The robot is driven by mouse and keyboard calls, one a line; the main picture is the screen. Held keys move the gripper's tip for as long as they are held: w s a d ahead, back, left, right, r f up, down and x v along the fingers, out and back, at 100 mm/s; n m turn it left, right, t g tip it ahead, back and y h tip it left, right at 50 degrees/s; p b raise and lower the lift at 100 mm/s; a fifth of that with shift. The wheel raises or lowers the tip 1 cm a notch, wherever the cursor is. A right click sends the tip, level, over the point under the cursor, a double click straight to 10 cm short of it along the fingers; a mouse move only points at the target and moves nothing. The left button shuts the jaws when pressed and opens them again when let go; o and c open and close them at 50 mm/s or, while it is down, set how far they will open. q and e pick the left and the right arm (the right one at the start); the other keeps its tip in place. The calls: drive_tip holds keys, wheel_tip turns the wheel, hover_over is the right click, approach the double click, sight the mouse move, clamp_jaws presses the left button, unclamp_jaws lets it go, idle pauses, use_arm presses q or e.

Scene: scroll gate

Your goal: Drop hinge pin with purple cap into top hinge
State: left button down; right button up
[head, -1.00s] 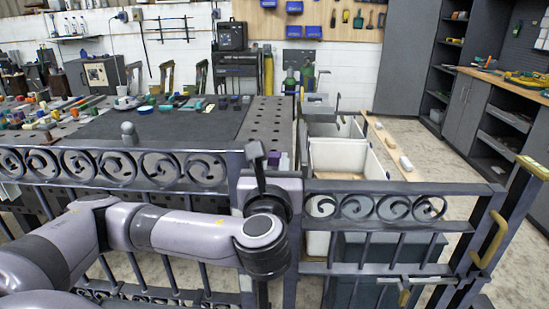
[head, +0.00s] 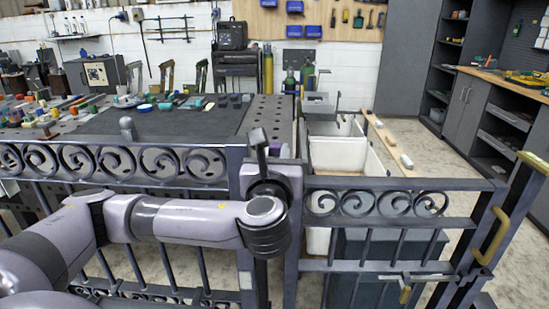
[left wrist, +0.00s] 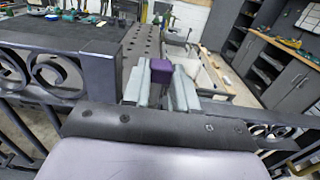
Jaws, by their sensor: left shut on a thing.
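My left gripper (head: 259,148) is over the gap between the gate post (head: 238,160) and the scroll gate leaf (head: 375,204), at top-rail height. In the left wrist view its two pale fingers (left wrist: 160,88) are shut on the hinge pin, whose square purple cap (left wrist: 161,70) shows between the fingertips. The pin's shaft is hidden below the cap. The top hinge is hidden behind my wrist and the gripper in the head view, and I cannot tell how the pin lines up with it. My right gripper is not in view.
A perforated workbench (head: 268,117) with tools stands behind the fixed scroll panel (head: 110,160). White bins (head: 335,155) stand behind the leaf. A gold handle (head: 491,238) and a latch bar (head: 420,281) are at the leaf's right. Floor is clear further right.

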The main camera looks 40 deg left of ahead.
use_arm(q)
drive_tip(key=shift+f+b+x, duration=0.2)
drive_tip(key=shift+b+x, duration=0.3)
drive_tip(key=shift+x, duration=0.4)
drive_tip(key=shift+f+b+x, duration=0.2)
drive_tip(key=shift+b+x, duration=0.35)
drive_tip(key=shift+x, duration=0.35)
drive_tip(key=shift+f+b+x, duration=0.25)
drive_tip(key=shift+b+x, duration=0.25)
drive_tip(key=shift+x, duration=0.4)
drive_tip(key=shift+f+b, duration=0.45)
drive_tip(key=shift+b, duration=0.1)
drive_tip(key=shift+f+b, duration=0.35)
drive_tip(key=shift+b, duration=0.15)
drive_tip(key=shift+f+b, duration=0.4)
drive_tip(key=shift+b, duration=0.05)
drive_tip(key=shift+f, duration=0.6)
drive_tip(key=shift+f+b, duration=0.8)
drive_tip(key=shift+f, duration=0.6)
